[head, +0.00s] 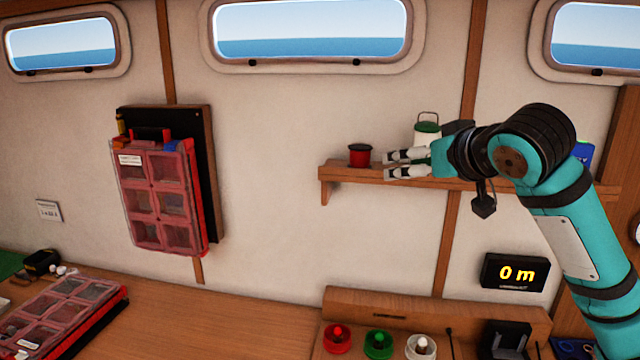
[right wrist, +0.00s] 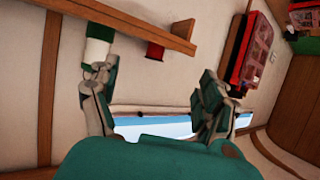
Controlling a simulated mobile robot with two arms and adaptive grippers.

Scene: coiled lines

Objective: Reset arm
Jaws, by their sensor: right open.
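My right arm (head: 575,235) is teal and reaches in from the right of the head view. Its gripper (head: 388,165) points left in front of the wall shelf. In the right wrist view the gripper (right wrist: 158,75) has its fingers wide apart, with nothing between them. A red spool (head: 360,155) stands on the shelf just left of the fingertips. A white and green canister (head: 428,126) is on the shelf behind the gripper, partly hidden by it. Whether the gripper touches either one cannot be told. My left gripper is not in view.
The wooden shelf (head: 345,171) runs along the wall behind my gripper. A red compartment case (head: 160,200) hangs at left, and another case (head: 70,310) lies on the bench. A rack (head: 430,302) with red, green and white spools stands below. The bench middle (head: 220,320) is clear.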

